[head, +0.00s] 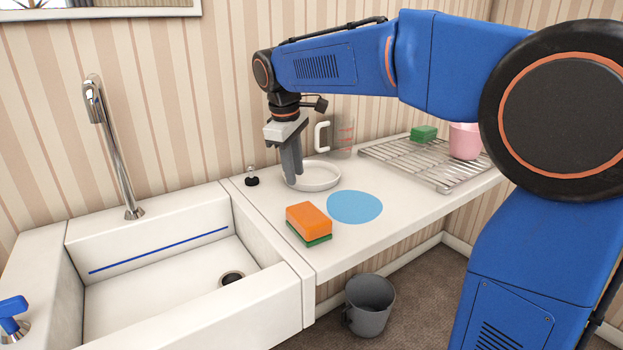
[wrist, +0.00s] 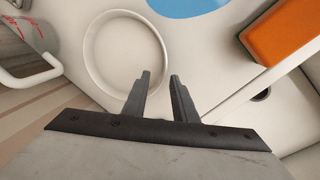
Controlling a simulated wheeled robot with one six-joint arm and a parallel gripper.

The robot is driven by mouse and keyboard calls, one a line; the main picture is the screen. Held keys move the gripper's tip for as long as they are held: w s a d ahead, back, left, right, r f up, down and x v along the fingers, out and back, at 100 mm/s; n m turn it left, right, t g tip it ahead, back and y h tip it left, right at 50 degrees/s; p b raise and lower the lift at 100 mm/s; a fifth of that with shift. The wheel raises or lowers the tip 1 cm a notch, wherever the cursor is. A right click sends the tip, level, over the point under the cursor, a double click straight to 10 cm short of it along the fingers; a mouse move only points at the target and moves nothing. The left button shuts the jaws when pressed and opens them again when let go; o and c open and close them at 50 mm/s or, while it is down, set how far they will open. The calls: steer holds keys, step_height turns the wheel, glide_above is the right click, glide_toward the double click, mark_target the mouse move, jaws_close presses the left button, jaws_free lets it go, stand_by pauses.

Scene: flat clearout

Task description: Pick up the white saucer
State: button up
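The white saucer (head: 318,178) lies flat on the white counter, in front of the measuring jug. In the wrist view the saucer (wrist: 92,42) fills the upper left, and its rim runs close to the left finger. My gripper (head: 292,178) points down at the saucer's left side. I cannot tell whether a finger touches the rim. The fingers hide part of the saucer's left edge in the head view.
A clear measuring jug (head: 340,137) stands behind the saucer. A blue round mat (head: 355,207) and an orange and green sponge (head: 309,222) lie in front. A wire rack (head: 400,160) holds a pink cup (head: 465,141) and green block. The sink (head: 160,285) is left.

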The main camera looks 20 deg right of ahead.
steer(key=shift+x, duration=1.25)
steer(key=shift+c, duration=0.5)
jaws_close()
